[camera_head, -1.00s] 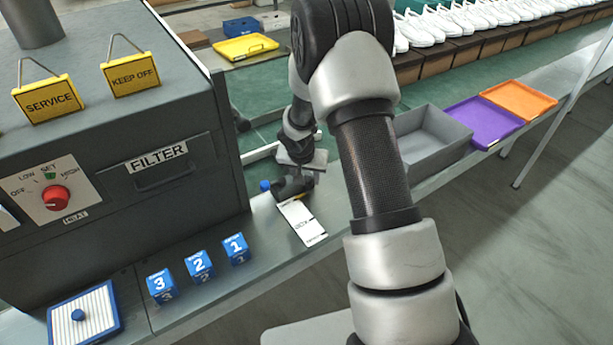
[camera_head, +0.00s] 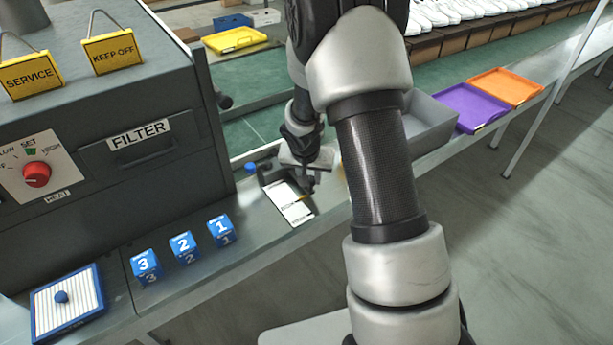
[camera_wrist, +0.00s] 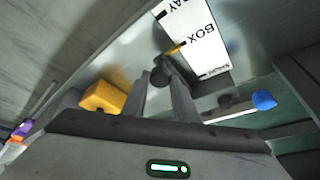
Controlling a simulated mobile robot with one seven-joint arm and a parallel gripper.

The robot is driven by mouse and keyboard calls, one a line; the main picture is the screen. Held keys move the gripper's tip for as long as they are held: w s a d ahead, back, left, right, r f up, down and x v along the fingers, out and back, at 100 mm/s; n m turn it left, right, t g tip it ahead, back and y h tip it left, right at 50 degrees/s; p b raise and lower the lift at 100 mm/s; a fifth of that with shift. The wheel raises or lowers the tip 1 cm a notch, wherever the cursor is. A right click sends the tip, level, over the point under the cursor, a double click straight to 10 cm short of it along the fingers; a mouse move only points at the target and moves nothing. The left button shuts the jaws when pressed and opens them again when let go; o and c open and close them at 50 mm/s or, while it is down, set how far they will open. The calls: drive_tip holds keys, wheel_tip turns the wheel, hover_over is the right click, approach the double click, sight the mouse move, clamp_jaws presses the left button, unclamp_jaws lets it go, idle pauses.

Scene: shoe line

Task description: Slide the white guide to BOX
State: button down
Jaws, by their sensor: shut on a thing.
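My gripper (camera_wrist: 162,95) is shut on a dark knob (camera_wrist: 160,77) in the wrist view, its two fingers on either side. A yellow pointer (camera_wrist: 172,49) beside the knob lies over a white label plate (camera_wrist: 208,58) printed BOX and TRAY, level with the gap near the word BOX. In the head view my gripper (camera_head: 309,180) is above the bench by the label plate (camera_head: 290,208). A pale bar (camera_wrist: 228,116), perhaps part of the white guide, shows in the wrist view. Most of the guide is hidden behind my arm and gripper.
A blue-tipped lever (camera_head: 251,168) is left of the gripper. The grey FILTER machine (camera_head: 110,150) stands at left, with numbered blue cubes (camera_head: 183,246) before it. A grey bin (camera_head: 430,125), purple tray (camera_head: 468,107) and orange tray (camera_head: 506,87) are at right. A yellow block (camera_wrist: 103,97) is near the fingers.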

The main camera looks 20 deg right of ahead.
drive_tip(key=c, duration=1.4)
unclamp_jaws()
drive_tip(key=shift+w, duration=0.1)
drive_tip(key=shift+c, duration=0.2)
drive_tip(key=shift+r, duration=0.1)
drive_tip(key=p+v, duration=0.2)
drive_tip(key=v, duration=1.5)
drive_tip(key=shift+a+r, duration=0.1)
drive_tip(key=shift+r, duration=0.1)
drive_tip(key=s+a+r+n+t+y+p, duration=0.1)
drive_tip(key=s+r+n+p, duration=0.4)
drive_tip(key=s+r, duration=1.8)
wheel_tip(320, 180, up, 2)
drive_tip(key=a+y+p, duration=0.1)
drive_tip(key=p, duration=0.4)
drive_tip(key=shift+a+t+p, duration=0.2)
drive_tip(key=shift+t+p, duration=0.1)
drive_tip(key=shift+p, duration=0.05)
